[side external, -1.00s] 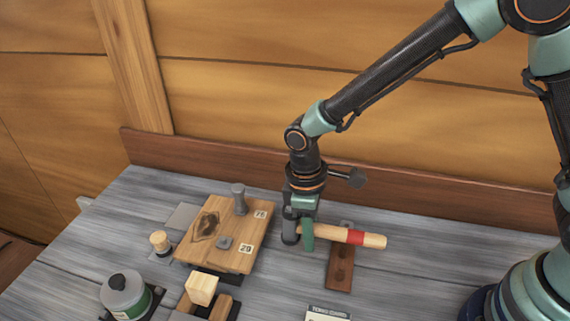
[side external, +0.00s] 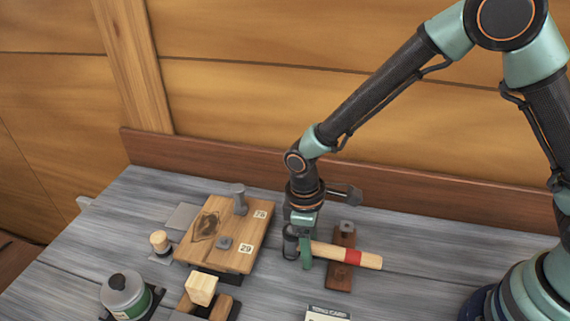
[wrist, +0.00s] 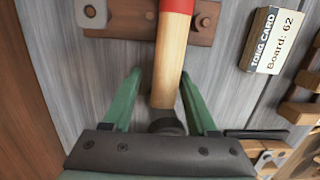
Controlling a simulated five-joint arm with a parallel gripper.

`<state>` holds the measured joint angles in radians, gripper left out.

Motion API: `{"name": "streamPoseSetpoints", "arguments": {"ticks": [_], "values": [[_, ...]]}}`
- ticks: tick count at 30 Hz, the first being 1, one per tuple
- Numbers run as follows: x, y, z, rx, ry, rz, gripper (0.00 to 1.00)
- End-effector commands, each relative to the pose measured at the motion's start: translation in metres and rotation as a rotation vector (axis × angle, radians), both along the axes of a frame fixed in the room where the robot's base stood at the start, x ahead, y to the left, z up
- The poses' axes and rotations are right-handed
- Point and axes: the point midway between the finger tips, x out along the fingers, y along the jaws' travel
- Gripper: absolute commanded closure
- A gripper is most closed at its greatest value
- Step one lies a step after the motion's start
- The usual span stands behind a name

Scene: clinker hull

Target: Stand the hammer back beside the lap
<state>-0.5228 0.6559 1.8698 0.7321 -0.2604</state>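The hammer has a dark cylindrical head (side external: 290,241) and a pale wooden handle with a red band (side external: 353,257). Its head stands upright at the left, and the handle points right, level, across a dark brown strip (side external: 341,240). My gripper (side external: 306,255) points down over the handle close to the head. In the wrist view, the green fingers of my gripper (wrist: 161,72) straddle the handle (wrist: 168,70), with a bare gap on the left side. The lapped wooden boards (side external: 240,205), with labels, lie left of the head. Whether the head touches the bench is unclear.
A Tong Card sign (wrist: 272,40) stands near the hammer. The bench (side external: 430,250) right of the handle is clear.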

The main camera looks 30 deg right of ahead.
Motion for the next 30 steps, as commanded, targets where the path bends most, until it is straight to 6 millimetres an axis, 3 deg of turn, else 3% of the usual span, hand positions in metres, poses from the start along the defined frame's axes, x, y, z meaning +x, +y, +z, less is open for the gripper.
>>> {"name": "streamPoseSetpoints", "arguments": {"ticks": [10, 24, 30], "values": [[0.002, 0.001, 0.011, 0.003, -0.004, 0.0, 0.42], [0.009, 0.009, 0.1, 0.001, -0.004, 0.0, 0.42], [0.01, 0.01, 0.12, 0.0, -0.003, -0.001, 0.42]]}}
